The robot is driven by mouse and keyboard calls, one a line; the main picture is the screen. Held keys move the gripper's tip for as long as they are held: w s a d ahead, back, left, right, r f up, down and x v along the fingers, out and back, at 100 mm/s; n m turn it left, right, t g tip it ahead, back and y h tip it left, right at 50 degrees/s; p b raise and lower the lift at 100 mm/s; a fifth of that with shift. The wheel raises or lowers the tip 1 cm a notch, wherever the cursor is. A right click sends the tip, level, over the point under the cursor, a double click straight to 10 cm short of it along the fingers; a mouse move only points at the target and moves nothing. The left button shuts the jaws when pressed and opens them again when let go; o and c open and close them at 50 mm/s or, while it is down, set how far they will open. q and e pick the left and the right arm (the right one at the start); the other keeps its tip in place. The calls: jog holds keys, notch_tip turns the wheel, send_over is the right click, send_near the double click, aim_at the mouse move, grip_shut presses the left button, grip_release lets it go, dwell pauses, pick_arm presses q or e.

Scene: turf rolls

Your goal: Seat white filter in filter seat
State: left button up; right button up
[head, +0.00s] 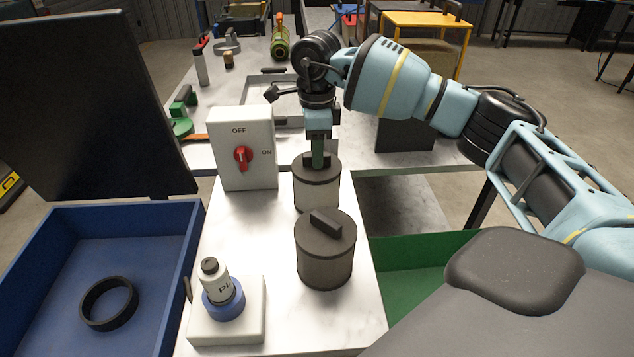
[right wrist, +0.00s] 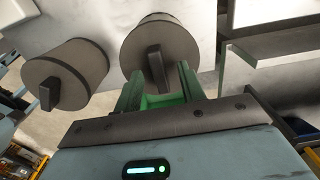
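Two filter-like cylinders with dark lids and bar handles stand upright on the white worktop. The far one (head: 317,194) has a paler, whitish body; the near one (head: 325,265) looks greyer. My right gripper (head: 318,155) points down over the far cylinder's handle. In the right wrist view, its green fingers (right wrist: 160,88) are spread with the dark handle (right wrist: 156,66) between or just beyond their tips, gaps on both sides. I cannot tell which part is the filter seat. My left gripper is out of view.
A white switch box (head: 258,170) with a red knob stands left of the far cylinder. A blue bin (head: 140,300) at left holds a black ring (head: 109,303). A green bin (head: 420,255) lies at right. A dark panel (head: 90,105) blocks the upper left.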

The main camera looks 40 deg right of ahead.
jog(key=shift+f, duration=0.5)
grip_shut()
jog(key=shift+r, duration=0.1)
